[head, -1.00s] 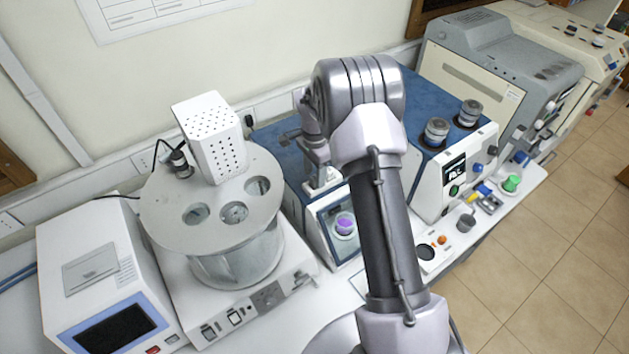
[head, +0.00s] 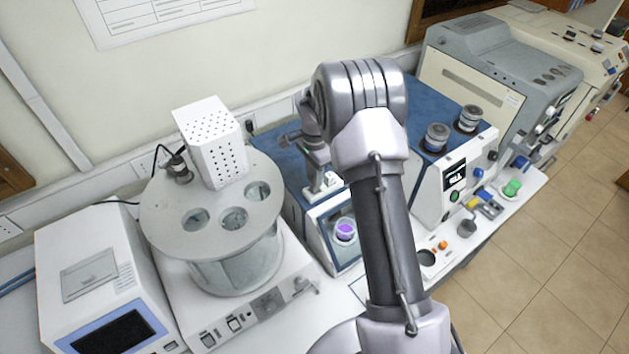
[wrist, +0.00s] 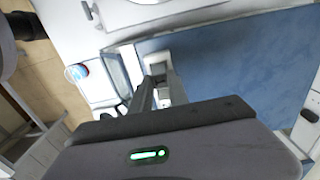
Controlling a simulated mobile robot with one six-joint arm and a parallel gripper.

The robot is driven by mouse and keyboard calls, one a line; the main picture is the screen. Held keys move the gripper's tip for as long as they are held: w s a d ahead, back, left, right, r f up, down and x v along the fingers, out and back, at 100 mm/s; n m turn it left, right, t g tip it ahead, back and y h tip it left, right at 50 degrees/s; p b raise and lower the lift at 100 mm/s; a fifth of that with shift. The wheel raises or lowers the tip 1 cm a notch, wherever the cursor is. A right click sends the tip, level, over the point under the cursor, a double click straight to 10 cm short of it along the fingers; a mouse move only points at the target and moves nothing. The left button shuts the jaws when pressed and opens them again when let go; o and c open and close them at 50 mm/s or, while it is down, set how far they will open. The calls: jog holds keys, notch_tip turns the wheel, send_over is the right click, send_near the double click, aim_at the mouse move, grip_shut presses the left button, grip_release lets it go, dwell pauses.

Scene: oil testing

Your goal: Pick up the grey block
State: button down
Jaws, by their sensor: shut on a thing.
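My gripper (head: 322,180) hangs over the blue-topped instrument (head: 276,150), just left of my upper arm in the head view. In the wrist view my gripper (wrist: 158,92) points at the same instrument, with its dark fingers close together. They are shut on a small pale grey piece (wrist: 156,64), which looks like the grey block. The fingers and my wrist hide much of it, so its full shape and whether it touches the instrument cannot be told. A pale piece (head: 324,190) also shows below the fingers in the head view.
A cup with purple content (head: 345,230) sits at the instrument's front opening. A round-topped glass bath (head: 210,235) stands to the left. Two grey-lidded jars (head: 436,137) stand on the instrument to the right. Small parts (head: 467,226) lie along the bench's front edge.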

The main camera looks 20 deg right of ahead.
jog(key=shift+s+r+b, duration=0.15)
jog(key=shift+r, duration=0.4)
jog(key=shift+s+r+b, duration=0.15)
jog(key=shift+r, duration=0.35)
jog(key=s+r+b, duration=0.1)
jog(key=s+b, duration=0.2)
jog(key=s, duration=1.2)
jog(key=shift+s+a+r, duration=0.2)
jog(key=shift+s+r, duration=0.05)
